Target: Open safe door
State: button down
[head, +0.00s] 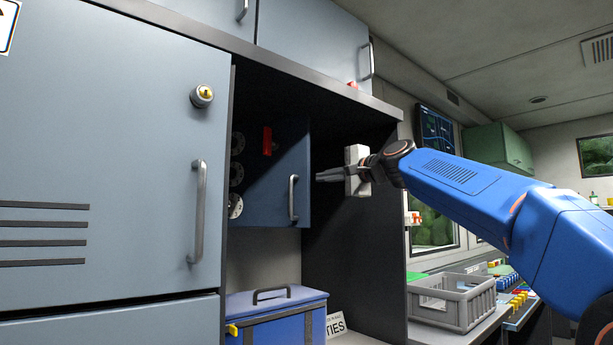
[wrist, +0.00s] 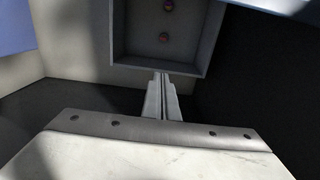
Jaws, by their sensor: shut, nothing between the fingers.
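The dark blue safe door (head: 278,205), with a vertical grey handle (head: 293,198), stands inside the dark open bay of the cabinet. Round dials (head: 236,174) and a red part (head: 267,140) show to the left of the handle. How far the door stands open is unclear in the head view. My gripper (head: 318,178) is shut and empty, pointing left, its tips close to the door's right edge, right of the handle. In the wrist view the shut fingers (wrist: 162,76) end at the rim of a grey recessed box (wrist: 185,62) holding two small round objects. Contact cannot be told.
A large grey cabinet door (head: 110,150) with a handle is at the left. A blue case (head: 275,318) sits below the safe door. The bay's dark side wall (head: 350,250) is close by on the right. A grey crate (head: 455,305) stands on the counter further right.

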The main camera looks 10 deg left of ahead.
aim_at(284, 171)
jog(key=s+a, duration=1.2)
jog(key=s, duration=0.4)
jog(key=shift+s+a, duration=0.25)
jog(key=shift+a, duration=0.1)
dwell(1.9)
jog(key=shift+w+d, duration=0.95)
jog(key=shift+w, duration=0.25)
jog(key=shift+w+d, duration=0.9)
jog(key=shift+w, duration=0.3)
jog(key=v, duration=2.5)
